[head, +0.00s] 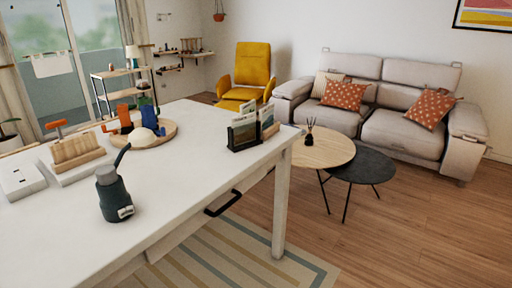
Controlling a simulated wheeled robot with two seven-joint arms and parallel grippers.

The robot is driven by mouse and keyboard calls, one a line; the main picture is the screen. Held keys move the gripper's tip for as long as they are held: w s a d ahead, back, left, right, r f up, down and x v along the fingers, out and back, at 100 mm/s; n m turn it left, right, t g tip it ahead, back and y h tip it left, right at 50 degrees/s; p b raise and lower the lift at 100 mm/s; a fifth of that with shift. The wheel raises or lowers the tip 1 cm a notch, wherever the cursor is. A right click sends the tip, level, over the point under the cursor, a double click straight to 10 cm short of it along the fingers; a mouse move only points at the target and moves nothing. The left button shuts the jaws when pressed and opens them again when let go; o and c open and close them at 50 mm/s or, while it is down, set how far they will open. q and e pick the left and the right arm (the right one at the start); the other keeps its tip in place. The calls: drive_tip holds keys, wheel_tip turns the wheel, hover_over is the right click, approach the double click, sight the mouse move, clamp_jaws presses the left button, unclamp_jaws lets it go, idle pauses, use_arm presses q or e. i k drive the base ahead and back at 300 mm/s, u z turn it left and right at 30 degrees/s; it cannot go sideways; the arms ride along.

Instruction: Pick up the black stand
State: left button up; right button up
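The black stand (243,147) is on the white table (190,180), near its far right corner. It holds upright cards or brochures (245,126) with picture fronts. A light wooden piece (268,119) rises at its right end. The stand's back side is hidden. Neither of my grippers shows in the head view.
A dark grey bottle-like item (114,197) stands at the table's front left. A round wooden tray (168,135) holds orange, blue and white items. A wooden rack (78,152) and white box (20,179) are at left. The table's middle is clear; a black drawer handle (222,204) sticks out.

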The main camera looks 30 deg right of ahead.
sight(241, 139)
drive_tip(key=z, duration=0.55)
drive_tip(key=i, duration=0.5)
drive_tip(key=z, duration=0.15)
